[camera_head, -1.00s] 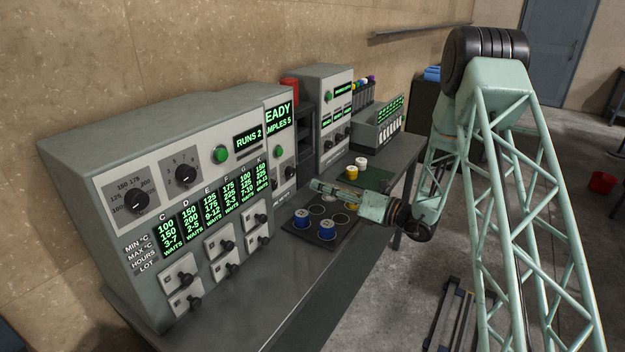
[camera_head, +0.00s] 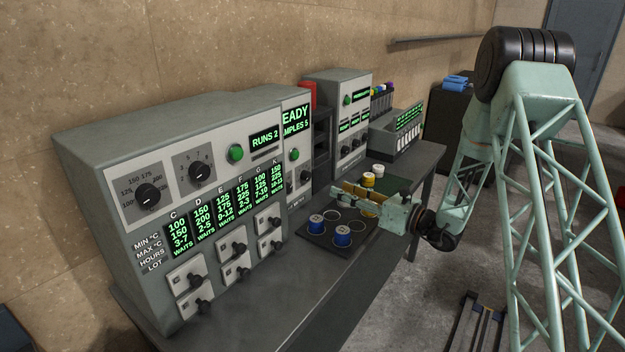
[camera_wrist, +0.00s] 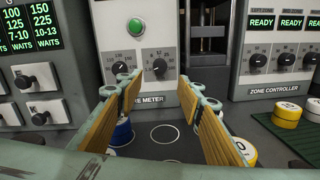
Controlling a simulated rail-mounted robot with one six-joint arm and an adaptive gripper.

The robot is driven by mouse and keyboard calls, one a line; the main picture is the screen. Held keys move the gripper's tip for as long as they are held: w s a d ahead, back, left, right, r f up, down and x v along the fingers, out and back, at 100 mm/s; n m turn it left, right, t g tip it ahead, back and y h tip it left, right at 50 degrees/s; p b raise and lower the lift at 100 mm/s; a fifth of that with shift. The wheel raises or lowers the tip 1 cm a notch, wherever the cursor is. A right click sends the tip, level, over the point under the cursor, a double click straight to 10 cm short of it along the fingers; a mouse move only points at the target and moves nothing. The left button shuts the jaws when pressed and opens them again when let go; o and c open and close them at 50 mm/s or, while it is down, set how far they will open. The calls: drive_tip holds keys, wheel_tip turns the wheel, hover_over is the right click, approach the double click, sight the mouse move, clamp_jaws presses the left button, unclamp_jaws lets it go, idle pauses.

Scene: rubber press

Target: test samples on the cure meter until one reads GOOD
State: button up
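The cure meter (camera_head: 296,120) stands behind the tray, its display reading "...EADY" and "...MPLES 5". Its front, with a green button (camera_wrist: 137,27) and two dials, fills the middle of the wrist view. My gripper (camera_head: 342,192) is open and level in front of the meter, above the dark tray (camera_head: 325,246). Two blue samples (camera_head: 316,224) (camera_head: 342,236) sit on the tray's near part. A yellow sample (camera_wrist: 243,152) is partly hidden by the right finger.
A large cabinet (camera_head: 120,140) with dials, lot displays and small drawers stands at the left. The zone controller (camera_head: 345,120) stands beyond the meter. A yellow sample (camera_head: 368,180) and a white-topped one (camera_head: 378,170) rest on a green mat.

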sight(309, 177)
drive_tip(key=shift+b+x, duration=1)
drive_tip(key=shift+x, duration=5.8)
drive_tip(key=shift+f, duration=0.1)
drive_tip(key=shift+c, duration=0.4)
drive_tip(key=c, duration=0.8)
